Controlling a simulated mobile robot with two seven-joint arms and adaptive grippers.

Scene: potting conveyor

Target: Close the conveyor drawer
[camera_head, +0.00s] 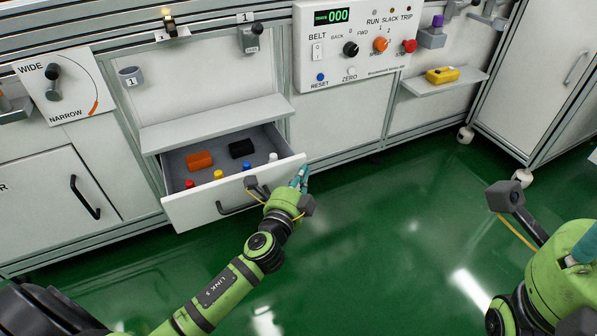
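The conveyor drawer (192,211) is pulled out below a grey shelf, with its white front and dark bar handle (238,207) facing me. Inside lie an orange block (199,161), a black block (241,149) and several small coloured pieces along the front. My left gripper (301,176) is at the right end of the drawer front, its teal fingers pointing away from me. I cannot tell whether it touches the front or how far its fingers are apart. My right gripper (583,248) is at the right edge, partly cut off, away from the drawer.
A control panel (338,82) with knobs and buttons is above and right of the drawer. A small shelf (447,84) holds a yellow object (442,75). A cabinet door with a dark handle (85,198) is at the left. The green floor (400,230) in front is clear.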

